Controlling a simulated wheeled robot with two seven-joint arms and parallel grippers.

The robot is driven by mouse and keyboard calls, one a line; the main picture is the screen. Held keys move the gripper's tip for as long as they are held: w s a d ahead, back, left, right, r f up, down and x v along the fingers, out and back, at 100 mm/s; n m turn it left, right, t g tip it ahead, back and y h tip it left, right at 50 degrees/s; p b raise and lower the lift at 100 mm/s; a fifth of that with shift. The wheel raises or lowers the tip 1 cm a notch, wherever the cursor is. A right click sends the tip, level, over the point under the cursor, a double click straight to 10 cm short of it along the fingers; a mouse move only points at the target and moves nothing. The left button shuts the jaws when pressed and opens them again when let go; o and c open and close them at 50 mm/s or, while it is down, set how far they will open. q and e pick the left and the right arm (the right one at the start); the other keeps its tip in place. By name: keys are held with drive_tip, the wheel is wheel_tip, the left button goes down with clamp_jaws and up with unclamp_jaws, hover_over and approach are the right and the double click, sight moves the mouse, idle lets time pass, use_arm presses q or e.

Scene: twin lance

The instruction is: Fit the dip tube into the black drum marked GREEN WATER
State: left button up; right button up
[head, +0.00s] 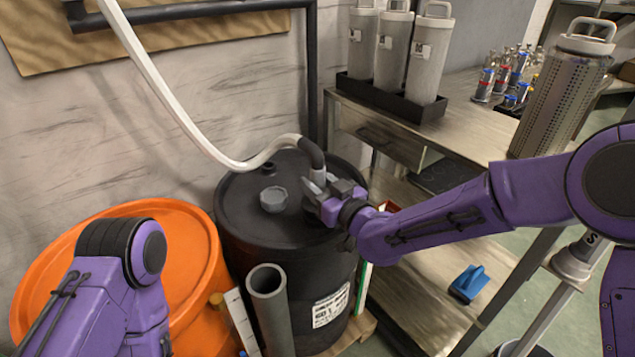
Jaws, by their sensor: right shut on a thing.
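The black drum (285,235) stands at the centre, with a white label (330,307) too small to read surely. A grey cap (274,200) and a small dark bung (268,168) are on its lid. My right gripper (318,190) is over the right part of the lid, shut on the pale head of the dip tube (317,178). A white hose (190,130) with a black end sleeve (312,152) runs down to this head. The tube's lower part and the opening under it are hidden, so I cannot tell how deep it sits. My left arm shows at lower left; its gripper is out of view.
An orange drum (185,235) stands to the left of the black one. A grey pipe (268,282) stands upright in front. At right, a metal bench (460,125) bears grey canisters (393,50) and a perforated canister (562,95). A blue object (468,283) lies on the lower shelf.

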use_arm(q)
drive_tip(key=shift+d+f+b, duration=0.1)
drive_tip(key=shift+f+b, duration=0.8)
use_arm(e)
drive_tip(key=shift+s+d+f, duration=0.1)
drive_tip(key=shift+d+f, duration=0.1)
drive_tip(key=shift+f, duration=0.9)
drive_tip(key=o, duration=1.2)
drive_tip(key=shift+o, duration=0.2)
drive_tip(key=shift+f, duration=0.1)
